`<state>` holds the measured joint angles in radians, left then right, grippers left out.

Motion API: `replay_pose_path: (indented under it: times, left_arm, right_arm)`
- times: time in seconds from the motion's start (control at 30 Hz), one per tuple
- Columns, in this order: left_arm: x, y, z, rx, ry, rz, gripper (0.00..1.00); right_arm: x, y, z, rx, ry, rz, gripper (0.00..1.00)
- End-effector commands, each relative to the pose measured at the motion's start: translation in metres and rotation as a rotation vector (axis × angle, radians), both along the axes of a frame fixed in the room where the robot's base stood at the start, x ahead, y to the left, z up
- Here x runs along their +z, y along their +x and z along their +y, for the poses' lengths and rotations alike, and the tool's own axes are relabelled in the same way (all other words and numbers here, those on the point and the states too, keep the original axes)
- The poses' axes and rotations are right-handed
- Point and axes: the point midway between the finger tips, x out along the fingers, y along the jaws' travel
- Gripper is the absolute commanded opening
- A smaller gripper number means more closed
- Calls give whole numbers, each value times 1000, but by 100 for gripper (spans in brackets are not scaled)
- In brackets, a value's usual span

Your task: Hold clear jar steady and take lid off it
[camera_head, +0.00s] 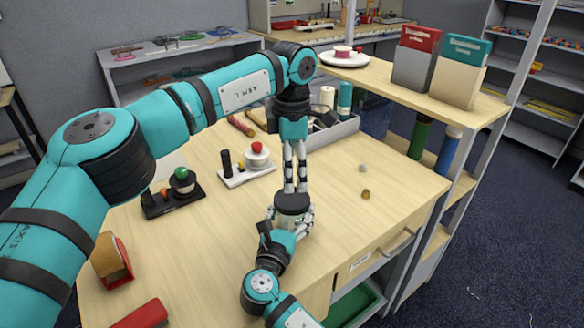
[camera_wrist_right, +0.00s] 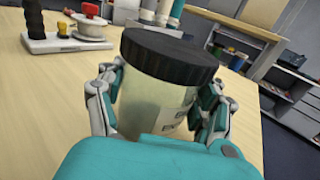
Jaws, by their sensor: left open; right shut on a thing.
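The clear jar (camera_wrist_right: 150,105) stands upright in the right wrist view, with pale contents and a printed label. Its dark ribbed lid (camera_wrist_right: 170,57) sits on top; in the head view the lid (camera_head: 292,202) shows just below my left gripper. My right gripper (camera_head: 290,218) is shut on the jar, with fingers on both sides of its body below the lid. My left gripper (camera_head: 296,187) points straight down from above, open, its fingertips at or just above the lid. I cannot tell whether they touch it. The jar is mostly hidden in the head view.
A white board with a red-knobbed pot (camera_head: 257,155) and a black board (camera_head: 172,195) lie to the left. A grey tray (camera_head: 335,133) stands behind. Two small lumps (camera_head: 365,194) lie to the right on clear table. A shelf with boxes (camera_head: 458,72) borders the right side.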

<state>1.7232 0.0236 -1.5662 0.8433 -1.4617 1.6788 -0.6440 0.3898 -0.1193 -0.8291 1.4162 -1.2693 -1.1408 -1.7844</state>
Motion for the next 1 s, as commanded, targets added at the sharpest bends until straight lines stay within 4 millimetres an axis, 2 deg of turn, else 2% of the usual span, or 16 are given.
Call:
replay_pose_path:
  times: [0.3, 0.5, 0.63, 0.8, 1.0]
  left_arm:
    - [0, 0, 0, -752, -2, -1, 99]
    - [0, 0, 0, -1156, 0, 0, 99]
    - [0, 0, 0, -1327, -1, -1, 99]
    - [-3, 0, 0, -1427, -1, 0, 99]
    - [-26, 0, 1, -1439, -2, 2, 99]
  right_arm:
    - [0, 0, 0, 0, 0, 1, 0]
    - [0, 0, 0, 0, 0, 1, 0]
    - [0, 0, 0, 0, 0, 1, 0]
    - [0, 0, 0, 0, 0, 1, 0]
    - [0, 0, 0, 0, 0, 0, 0]
